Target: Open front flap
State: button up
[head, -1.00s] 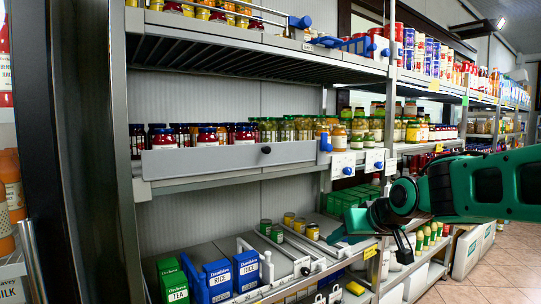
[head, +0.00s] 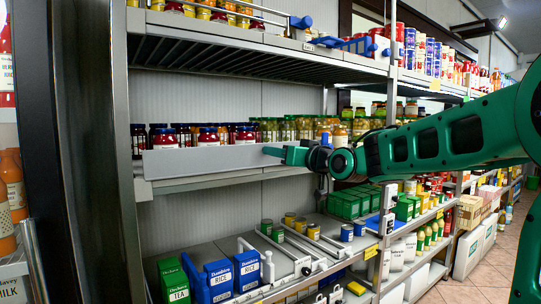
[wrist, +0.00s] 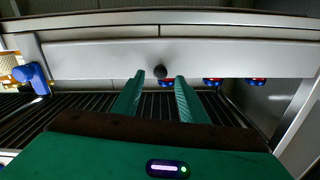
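The front flap (head: 205,160) is a long pale grey panel along the front of the middle shelf, standing upright before rows of jars. It also spans the wrist view (wrist: 240,58). Its round black knob (wrist: 160,71) shows in the wrist view; in the head view my gripper hides it. My gripper (head: 268,151) is at the right part of the flap, by the knob. In the wrist view my gripper's two green fingers (wrist: 160,82) are apart, with the knob between or just beyond their tips. I cannot tell whether they touch it.
Jars (head: 208,138) stand behind the flap. A blue clip (wrist: 32,75) sits at the flap's left end in the wrist view. The shelf above (head: 250,50) overhangs. Below are blue rice boxes (head: 218,278) and cans. A shelf post (head: 126,160) stands at left.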

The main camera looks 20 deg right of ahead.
aim_at(249, 157)
jog(key=shift+x, duration=1.95)
jog(key=shift+c, duration=0.4)
grip_shut()
